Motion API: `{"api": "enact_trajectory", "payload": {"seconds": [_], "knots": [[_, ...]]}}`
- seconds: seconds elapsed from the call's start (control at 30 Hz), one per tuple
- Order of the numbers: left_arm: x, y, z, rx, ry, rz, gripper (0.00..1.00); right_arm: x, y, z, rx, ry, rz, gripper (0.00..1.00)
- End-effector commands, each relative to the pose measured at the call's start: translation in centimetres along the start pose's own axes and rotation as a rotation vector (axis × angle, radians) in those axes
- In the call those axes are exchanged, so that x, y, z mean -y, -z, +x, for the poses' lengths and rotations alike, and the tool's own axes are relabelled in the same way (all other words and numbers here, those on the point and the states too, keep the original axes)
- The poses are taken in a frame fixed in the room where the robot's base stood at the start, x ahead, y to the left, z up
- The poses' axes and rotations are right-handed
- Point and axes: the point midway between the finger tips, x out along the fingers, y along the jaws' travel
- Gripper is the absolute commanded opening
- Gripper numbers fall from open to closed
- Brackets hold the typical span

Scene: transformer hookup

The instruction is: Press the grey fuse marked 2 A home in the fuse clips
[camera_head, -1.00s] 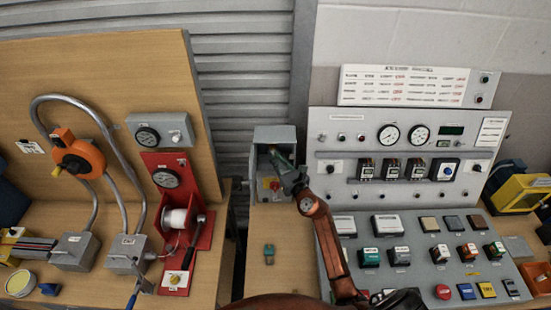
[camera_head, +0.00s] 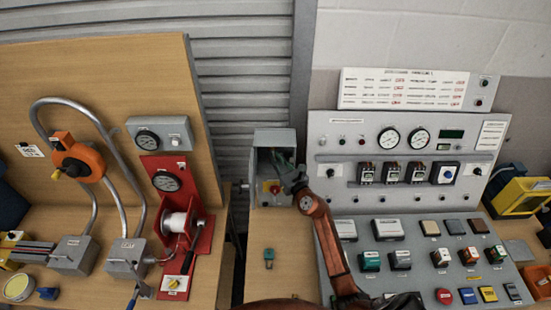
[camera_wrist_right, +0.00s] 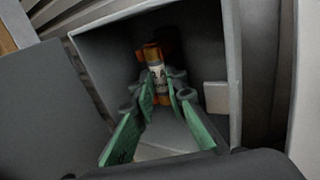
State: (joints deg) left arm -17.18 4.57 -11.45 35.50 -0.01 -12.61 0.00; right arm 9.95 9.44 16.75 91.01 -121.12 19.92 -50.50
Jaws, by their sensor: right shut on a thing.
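My right gripper (camera_head: 287,172) reaches into the open grey box (camera_head: 262,138) on the narrow bench. In the right wrist view its two green-padded fingers (camera_wrist_right: 160,88) are shut on the fuse (camera_wrist_right: 158,72), a small cylinder with a pale marked band and copper-coloured ends. The marking is too small to read. Copper-coloured metal (camera_wrist_right: 150,50) shows just behind the fuse at the back of the box, probably the fuse clips. The fingers partly hide the fuse and clips, so I cannot tell how far it is seated. My left gripper is not in view.
The box walls (camera_wrist_right: 235,75) stand close around my right gripper. A small green object (camera_head: 268,257) lies on the bench in front. The grey control panel (camera_head: 345,130) stands right.

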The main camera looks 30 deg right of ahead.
Motion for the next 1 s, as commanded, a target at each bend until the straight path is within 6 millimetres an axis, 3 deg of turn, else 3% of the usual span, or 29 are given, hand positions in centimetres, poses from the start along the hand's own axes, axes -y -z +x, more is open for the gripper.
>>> {"api": "enact_trajectory", "payload": {"seconds": [0.07,0.1,0.37,1.0], "knots": [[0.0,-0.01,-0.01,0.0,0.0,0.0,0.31,0.06,-0.1,0.0,0.002,0.001,0.0,0.0],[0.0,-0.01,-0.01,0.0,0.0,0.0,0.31,0.06,-0.11,0.0,0.002,0.002,0.0,0.15],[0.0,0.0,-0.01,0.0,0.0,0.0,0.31,0.06,-0.08,-0.01,0.001,0.001,0.0,0.33],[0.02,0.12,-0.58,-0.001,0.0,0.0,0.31,-0.04,-0.15,-0.79,0.001,0.006,-0.001,0.33]]}}
